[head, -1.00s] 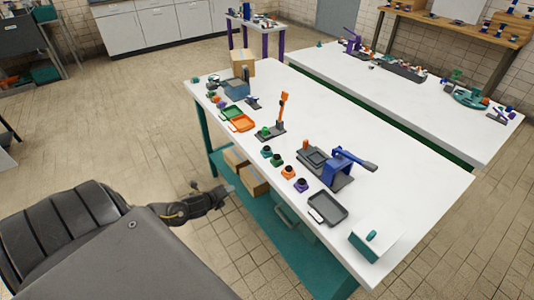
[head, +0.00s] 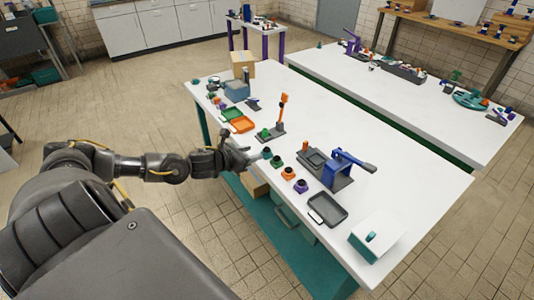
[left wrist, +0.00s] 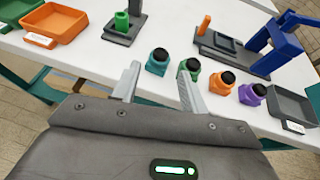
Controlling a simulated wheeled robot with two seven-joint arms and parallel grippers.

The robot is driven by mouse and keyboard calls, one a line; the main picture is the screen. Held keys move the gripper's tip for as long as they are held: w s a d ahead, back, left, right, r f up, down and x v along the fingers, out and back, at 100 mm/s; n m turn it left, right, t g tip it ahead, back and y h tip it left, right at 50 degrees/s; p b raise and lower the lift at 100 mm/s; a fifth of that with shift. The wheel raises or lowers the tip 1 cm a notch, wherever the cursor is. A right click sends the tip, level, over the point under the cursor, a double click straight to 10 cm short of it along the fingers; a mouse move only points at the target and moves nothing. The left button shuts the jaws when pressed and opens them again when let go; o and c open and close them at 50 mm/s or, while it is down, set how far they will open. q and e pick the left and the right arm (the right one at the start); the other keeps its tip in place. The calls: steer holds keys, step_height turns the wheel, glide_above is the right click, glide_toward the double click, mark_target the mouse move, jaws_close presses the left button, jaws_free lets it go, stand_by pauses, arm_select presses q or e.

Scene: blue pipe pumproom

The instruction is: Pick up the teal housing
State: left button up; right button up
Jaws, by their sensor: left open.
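The teal housing (head: 267,153) is a small block with a dark round top, standing near the front edge of the white table (head: 400,180). In the left wrist view the teal housing (left wrist: 158,62) stands upright just beyond and between my fingers. My left gripper (head: 250,156) reaches in from the left at the table edge. In the left wrist view the left gripper (left wrist: 160,85) is open and empty, its fingers pointing toward the housing without visibly holding it. My right gripper is not in view.
A green housing (left wrist: 189,69), an orange housing (left wrist: 222,83) and a purple housing (left wrist: 252,93) stand in a row to the right. A grey tray (head: 327,208) lies beyond them. A blue press (head: 345,165) and an orange-handled stand (head: 280,115) stand behind the row.

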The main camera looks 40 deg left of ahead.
mark_target(266, 149)
arm_select(q)
steer(key=p+x, duration=0.1)
steer(key=x, duration=0.4)
steer(key=shift+w+d+p, duration=0.1)
steer(key=shift+w+p, duration=0.1)
steer(key=shift+p, duration=0.15)
steer(key=shift+w+f, duration=0.2)
steer(key=shift+w, duration=0.2)
steer(key=c, duration=0.8)
steer(key=shift+r, duration=0.1)
